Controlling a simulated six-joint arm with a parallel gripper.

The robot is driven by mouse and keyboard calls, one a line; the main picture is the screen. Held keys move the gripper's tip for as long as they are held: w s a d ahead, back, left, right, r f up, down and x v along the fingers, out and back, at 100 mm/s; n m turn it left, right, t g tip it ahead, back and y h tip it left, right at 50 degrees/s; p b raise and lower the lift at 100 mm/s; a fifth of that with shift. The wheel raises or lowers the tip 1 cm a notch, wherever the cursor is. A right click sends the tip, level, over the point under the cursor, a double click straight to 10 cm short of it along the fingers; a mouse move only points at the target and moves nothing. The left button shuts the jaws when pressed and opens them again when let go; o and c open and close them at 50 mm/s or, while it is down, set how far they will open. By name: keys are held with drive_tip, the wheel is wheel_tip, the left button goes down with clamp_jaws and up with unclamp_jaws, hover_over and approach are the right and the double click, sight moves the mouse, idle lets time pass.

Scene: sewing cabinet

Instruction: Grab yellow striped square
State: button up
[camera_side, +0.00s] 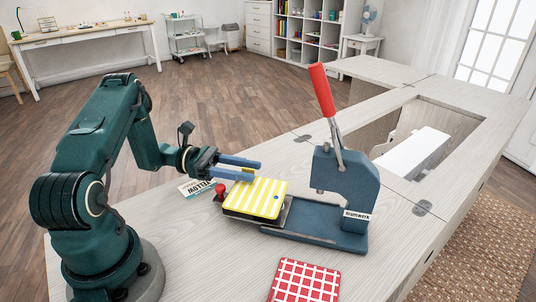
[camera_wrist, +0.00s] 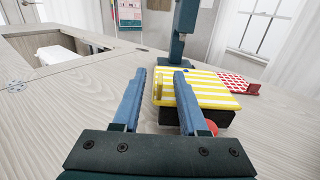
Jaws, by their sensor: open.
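The yellow and white striped square (camera_side: 254,198) lies flat on a dark block at the left end of the blue press base. A small blue dot shows on its right part. My gripper (camera_side: 238,167) is open and empty, behind the square's far left edge in the side view. In the wrist view my gripper (camera_wrist: 164,70) shows both blue fingers spread apart, the right finger overlapping the square's left part. Whether it touches the square I cannot tell.
A blue press (camera_side: 345,195) with a red-handled lever (camera_side: 321,90) stands right of the square. A red knob (camera_side: 220,190) is beside the square's left edge. A red checked square (camera_side: 305,281) lies in front. A label card (camera_side: 196,187) lies behind. The cabinet opening (camera_side: 440,125) is at right.

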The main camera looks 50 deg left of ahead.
drive_tip(key=shift+x, duration=0.95)
clamp_jaws()
